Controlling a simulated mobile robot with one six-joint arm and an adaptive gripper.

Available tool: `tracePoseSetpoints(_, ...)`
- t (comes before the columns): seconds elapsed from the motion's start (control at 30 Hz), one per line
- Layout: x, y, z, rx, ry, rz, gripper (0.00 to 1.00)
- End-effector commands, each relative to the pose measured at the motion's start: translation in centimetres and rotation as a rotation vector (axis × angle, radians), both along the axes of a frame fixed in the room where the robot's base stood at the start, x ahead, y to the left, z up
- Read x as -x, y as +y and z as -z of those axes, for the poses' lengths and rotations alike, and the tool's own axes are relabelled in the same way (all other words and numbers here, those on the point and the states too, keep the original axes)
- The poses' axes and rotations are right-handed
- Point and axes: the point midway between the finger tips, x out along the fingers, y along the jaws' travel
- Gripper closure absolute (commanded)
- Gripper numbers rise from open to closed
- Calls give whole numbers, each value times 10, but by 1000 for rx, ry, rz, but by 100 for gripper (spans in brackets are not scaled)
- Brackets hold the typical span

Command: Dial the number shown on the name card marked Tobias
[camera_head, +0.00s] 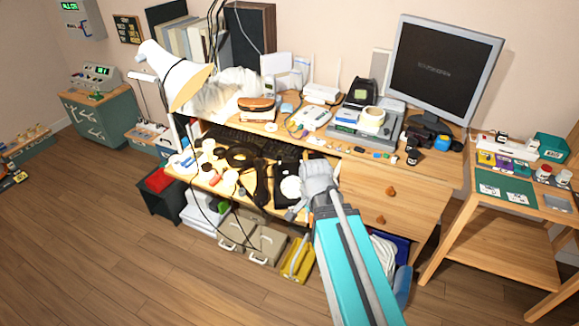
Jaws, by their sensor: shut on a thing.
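My gripper (302,190) is over the right end of the pulled-out desk shelf (203,181), pointing left and away from me. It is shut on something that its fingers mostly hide. A white round object (290,187) shows right at its tips. A white phone-like device (313,117) with a cord stands on the desktop. A brown and black device (257,106) stands to its left. White cards (515,198) lie on a green mat on the right-hand table. I cannot read any name or number, so the Tobias card cannot be told.
A desk lamp (175,75) stands at the left of the desk and a monitor (443,68) at the right. The shelf is crowded with small items and a black keyboard (250,142). A closed drawer (388,200) is right of my gripper. The floor (150,270) in front is clear.

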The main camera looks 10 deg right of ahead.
Motion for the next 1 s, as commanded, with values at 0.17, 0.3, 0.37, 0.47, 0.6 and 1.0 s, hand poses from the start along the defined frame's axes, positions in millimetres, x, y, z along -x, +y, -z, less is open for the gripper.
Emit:
tracePoseSetpoints(0.17, -12, -1, 0, 1, -6, -9, 100)
tracePoseSetpoints(0.3, -36, 0, 0, 3, -18, -34, 100)
tracePoseSetpoints(0.37, -51, 1, 0, 4, -25, -51, 100)
tracePoseSetpoints(0.47, -80, 3, 0, 7, -41, -85, 100)
tracePoseSetpoints(0.6, -127, 7, 0, 13, -67, -141, 100)
tracePoseSetpoints(1.0, -236, 19, 0, 31, -131, -282, 100)
